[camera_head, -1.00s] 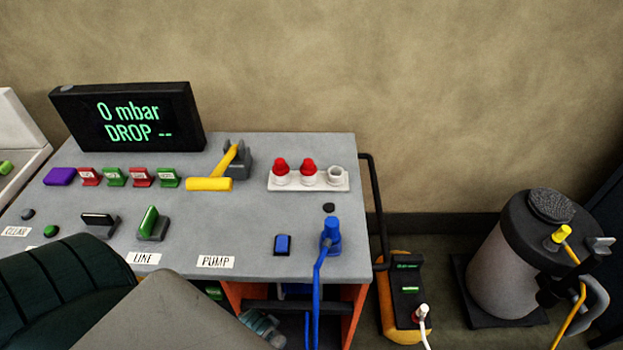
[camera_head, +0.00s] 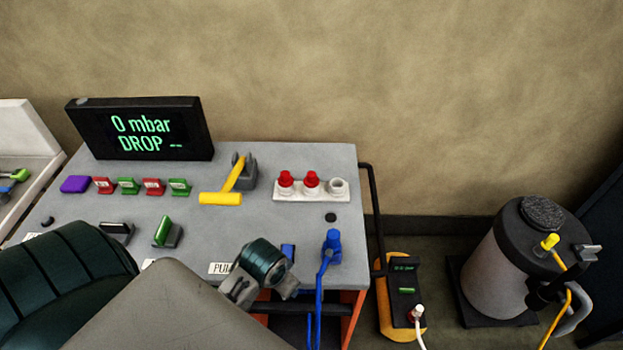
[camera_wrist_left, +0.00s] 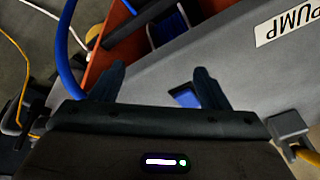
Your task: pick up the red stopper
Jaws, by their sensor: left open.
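Two red stoppers (camera_head: 286,179) (camera_head: 311,178) stand upright in a white rack (camera_head: 300,198) at the back right of the grey table in the head view. The rack's third, rightmost place shows a white rim with no red in it. My left gripper (camera_wrist_left: 160,84) is open, its two dark fingers apart with nothing held between them. In the left wrist view it is over the table's front edge by the blue switch (camera_wrist_left: 186,97). My right gripper is not in view.
A blue plug (camera_head: 332,243) with a cable stands at the table's right front. A yellow-handled lever (camera_head: 221,198) is left of the rack. Coloured tags and a black display (camera_head: 140,130) are further left. A tank (camera_head: 500,270) stands on the floor at right.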

